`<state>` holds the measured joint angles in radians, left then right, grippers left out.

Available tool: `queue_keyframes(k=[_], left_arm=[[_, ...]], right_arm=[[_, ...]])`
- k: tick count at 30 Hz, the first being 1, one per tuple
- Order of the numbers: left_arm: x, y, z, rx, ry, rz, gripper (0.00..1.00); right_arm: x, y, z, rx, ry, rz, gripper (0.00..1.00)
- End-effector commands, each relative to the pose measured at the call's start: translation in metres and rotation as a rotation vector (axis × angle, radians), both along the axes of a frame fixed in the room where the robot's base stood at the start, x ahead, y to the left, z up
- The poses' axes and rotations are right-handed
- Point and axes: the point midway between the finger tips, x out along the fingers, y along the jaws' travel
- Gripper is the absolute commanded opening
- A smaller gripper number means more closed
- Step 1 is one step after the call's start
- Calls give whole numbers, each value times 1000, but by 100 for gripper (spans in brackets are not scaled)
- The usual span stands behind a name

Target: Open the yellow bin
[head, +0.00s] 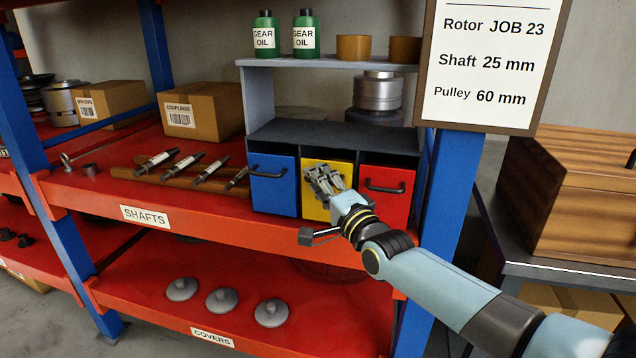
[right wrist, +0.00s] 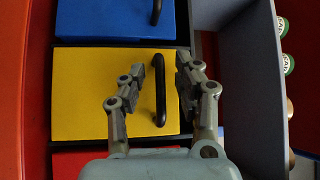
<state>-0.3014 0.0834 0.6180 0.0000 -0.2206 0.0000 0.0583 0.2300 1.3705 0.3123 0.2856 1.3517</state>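The yellow bin (head: 342,171) sits in a dark cabinet on the red shelf, between the blue bin (head: 273,190) and the red bin (head: 384,199). Its front is flush with theirs, so it looks closed. My right gripper (head: 318,172) is in front of the yellow bin. In the right wrist view, the yellow bin (right wrist: 80,93) shows with its black handle (right wrist: 160,90). The right gripper (right wrist: 169,68) is open there, one finger on each side of the handle. I cannot tell whether either finger touches it. My left gripper is not in view.
A blue post (head: 447,205) and a job sign (head: 487,60) stand right of the cabinet. Gear oil bottles (head: 304,35) stand on its top. Shafts (head: 210,170) lie on a rack to the left. Covers (head: 222,300) lie on the shelf below. Floor space shows at the lower left.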

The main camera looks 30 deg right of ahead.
Motion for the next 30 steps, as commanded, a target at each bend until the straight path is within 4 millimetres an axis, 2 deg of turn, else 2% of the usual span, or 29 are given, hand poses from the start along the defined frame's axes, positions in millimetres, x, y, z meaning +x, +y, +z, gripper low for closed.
queue_keyframes(k=[9, 17, 30], left_arm=[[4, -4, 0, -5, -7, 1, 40], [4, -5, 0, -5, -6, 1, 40], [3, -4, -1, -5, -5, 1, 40]], right_arm=[[3, 0, 0, 0, 1, 0, 32], [3, 0, 0, 0, 1, 0, 0], [3, 0, 0, -2, 2, -1, 0]])
